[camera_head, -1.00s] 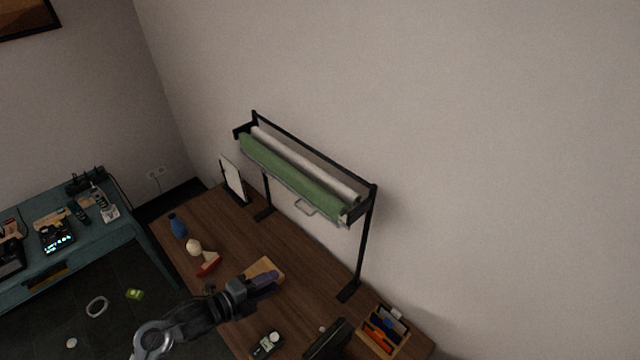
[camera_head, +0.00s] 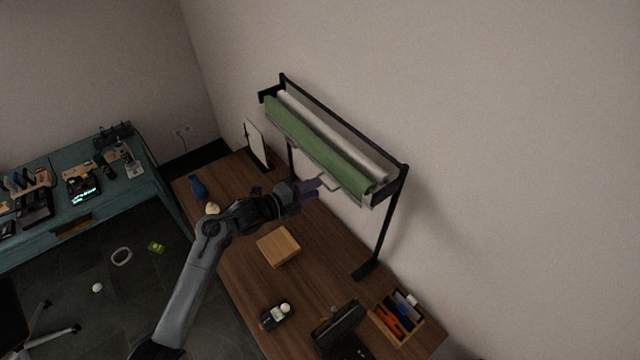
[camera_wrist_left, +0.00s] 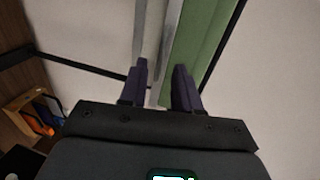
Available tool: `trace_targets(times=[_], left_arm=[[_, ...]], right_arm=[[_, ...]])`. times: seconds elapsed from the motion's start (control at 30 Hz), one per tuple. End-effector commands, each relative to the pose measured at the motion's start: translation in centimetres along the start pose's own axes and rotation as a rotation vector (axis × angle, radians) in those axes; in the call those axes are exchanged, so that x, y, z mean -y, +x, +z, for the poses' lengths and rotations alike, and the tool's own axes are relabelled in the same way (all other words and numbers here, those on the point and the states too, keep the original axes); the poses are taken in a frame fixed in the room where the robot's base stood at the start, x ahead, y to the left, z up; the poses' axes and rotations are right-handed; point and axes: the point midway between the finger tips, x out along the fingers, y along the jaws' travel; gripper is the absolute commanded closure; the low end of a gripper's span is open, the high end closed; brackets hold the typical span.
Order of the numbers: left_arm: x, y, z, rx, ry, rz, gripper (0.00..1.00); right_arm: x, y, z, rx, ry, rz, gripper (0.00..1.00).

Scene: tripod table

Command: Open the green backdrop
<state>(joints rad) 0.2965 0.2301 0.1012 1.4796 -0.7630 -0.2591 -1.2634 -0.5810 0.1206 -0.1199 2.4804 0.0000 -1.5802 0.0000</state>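The green backdrop (camera_head: 315,143) is rolled up on a black stand on the wooden table, with a pale bar and a grey pull handle (camera_head: 328,186) at its lower edge. In the left wrist view the green roll (camera_wrist_left: 199,45) runs up at the right, beside grey bars (camera_wrist_left: 168,50). My left gripper (camera_head: 315,188) is at the handle, below the roll. In the wrist view its two dark purple fingers (camera_wrist_left: 161,76) are apart; I cannot tell whether they touch the handle. My right gripper is not in view.
A white roll (camera_head: 335,137) lies behind the green one on the stand (camera_head: 385,230). A wooden block (camera_head: 278,247), blue vase (camera_head: 197,187), white panel (camera_head: 256,143) and divided tray (camera_head: 398,315) are on the table. A wall stands close behind.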

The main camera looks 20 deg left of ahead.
Motion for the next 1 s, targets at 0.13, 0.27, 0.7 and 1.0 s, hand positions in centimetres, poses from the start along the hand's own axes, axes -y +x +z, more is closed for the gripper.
trace_targets(times=[0.13, 0.27, 0.7, 1.0], left_arm=[[0.1, 1.9, 0.0, -0.001, -0.003, 0.0, 0.68], [0.1, 2.8, 0.0, 0.0, -0.001, 0.0, 0.68], [0.0, 3.4, -0.1, -0.001, 0.001, 0.001, 0.71], [0.0, 3.3, -0.1, -0.001, 0.001, 0.001, 1.0]], right_arm=[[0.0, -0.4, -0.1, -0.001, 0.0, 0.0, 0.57], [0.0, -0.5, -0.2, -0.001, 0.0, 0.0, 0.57], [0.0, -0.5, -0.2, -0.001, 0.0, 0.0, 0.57], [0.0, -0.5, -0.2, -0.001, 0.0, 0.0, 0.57]])
